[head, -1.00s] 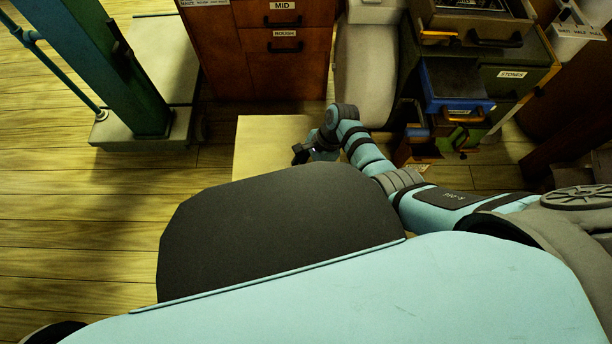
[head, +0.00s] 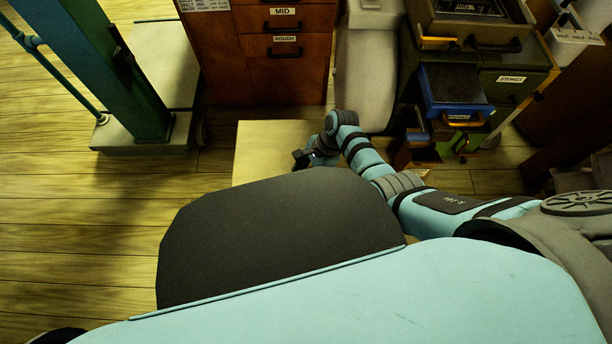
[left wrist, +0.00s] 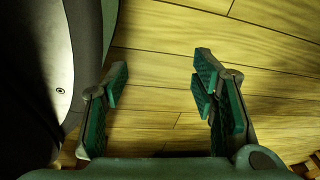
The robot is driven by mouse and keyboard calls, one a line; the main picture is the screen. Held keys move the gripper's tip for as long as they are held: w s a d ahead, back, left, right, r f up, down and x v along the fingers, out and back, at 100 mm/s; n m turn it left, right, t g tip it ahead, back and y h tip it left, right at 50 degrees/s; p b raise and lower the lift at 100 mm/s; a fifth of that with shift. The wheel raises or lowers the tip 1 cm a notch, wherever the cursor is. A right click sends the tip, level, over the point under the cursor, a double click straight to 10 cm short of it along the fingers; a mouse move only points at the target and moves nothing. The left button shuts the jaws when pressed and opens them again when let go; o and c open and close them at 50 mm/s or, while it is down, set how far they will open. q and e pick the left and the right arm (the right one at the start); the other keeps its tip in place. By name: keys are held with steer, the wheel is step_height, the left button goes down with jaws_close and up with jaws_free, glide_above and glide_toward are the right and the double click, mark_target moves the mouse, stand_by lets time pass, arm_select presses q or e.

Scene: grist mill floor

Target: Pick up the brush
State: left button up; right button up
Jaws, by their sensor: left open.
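I cannot make out a brush in either view. My left gripper (left wrist: 158,78) is open and empty in the left wrist view, its two green-padded fingers apart above the plank floor (left wrist: 155,115). My left gripper does not show in the head view. My right gripper (head: 303,158) is small and dark at the end of the blue arm, in front of or over a pale low block (head: 268,140). Whether its fingers are open or shut is too small to tell. My own dark and light-blue body hides much of the lower middle.
A wooden drawer cabinet (head: 287,73) stands at the back, with a grey rounded thing (head: 368,75) to its right. A drawer unit with an open blue drawer (head: 455,90) is at the upper right. A green post (head: 110,70) on a pale base stands left. The left floor is clear.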

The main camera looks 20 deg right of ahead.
jaws_close()
steer(key=shift+r, duration=0.2)
step_height(320, 180, up, 3)
steer(key=p, duration=0.2)
steer(key=shift+r+p, duration=0.2)
steer(key=shift+p, duration=0.2)
step_height(320, 180, up, 10)
steer(key=p, duration=0.7)
step_height(320, 180, up, 7)
steer(key=p, duration=0.3)
glide_above(303, 175)
steer(key=d, duration=0.1)
arm_select(q)
steer(key=s+v, duration=0.2)
steer(key=v, duration=1)
steer(key=shift+s+d+g, duration=0.25)
steer(key=shift+d+g, duration=0.1)
steer(key=shift+g, duration=0.05)
arm_select(e)
steer(key=shift+f, duration=0.15)
